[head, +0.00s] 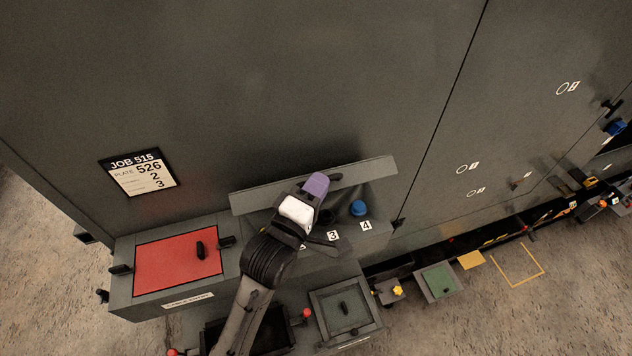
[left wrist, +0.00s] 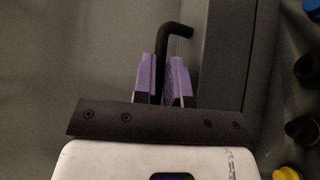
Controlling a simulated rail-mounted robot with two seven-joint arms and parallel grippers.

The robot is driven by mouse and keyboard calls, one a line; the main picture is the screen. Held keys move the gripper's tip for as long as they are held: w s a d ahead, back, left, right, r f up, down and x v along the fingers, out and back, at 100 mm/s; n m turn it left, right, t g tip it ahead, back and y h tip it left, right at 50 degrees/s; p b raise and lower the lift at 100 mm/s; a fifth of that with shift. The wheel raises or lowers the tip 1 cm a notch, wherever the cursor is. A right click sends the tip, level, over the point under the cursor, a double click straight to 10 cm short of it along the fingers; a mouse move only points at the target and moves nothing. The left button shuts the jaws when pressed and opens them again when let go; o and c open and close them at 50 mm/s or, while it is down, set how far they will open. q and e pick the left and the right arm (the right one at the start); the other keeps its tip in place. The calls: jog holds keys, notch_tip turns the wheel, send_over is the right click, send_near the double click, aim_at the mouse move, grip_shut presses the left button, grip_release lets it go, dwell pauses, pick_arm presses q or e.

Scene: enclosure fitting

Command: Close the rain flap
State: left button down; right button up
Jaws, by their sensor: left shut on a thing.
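The rain flap (head: 365,173) is a long grey panel in the head view, tilted out from the cabinet wall above a row of numbered knobs. My left gripper (head: 316,185), with purple fingers, is at the middle of the flap and hides part of it. In the left wrist view, my left gripper (left wrist: 163,80) is shut on a black bent handle (left wrist: 178,30), which stands between the fingers and hooks right. A bit of this handle shows beside the fingertips in the head view. My right gripper is in neither view.
Under the flap are a blue knob (head: 358,208) and number labels. A red-topped box (head: 170,262) stands at left, a grey lidded box (head: 345,310) below. A job sign (head: 139,172) is on the wall. Several knobs line the right side of the left wrist view.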

pick_arm(q)
jog(key=shift+w+f, duration=0.1)
jog(key=shift+f, duration=0.25)
jog(key=c, duration=1.4)
grip_release()
jog(key=shift+c, duration=0.2)
jog(key=shift+r, duration=0.15)
jog(key=b+v, duration=0.3)
jog(key=v, duration=1.1)
jog(key=shift+b, duration=0.35)
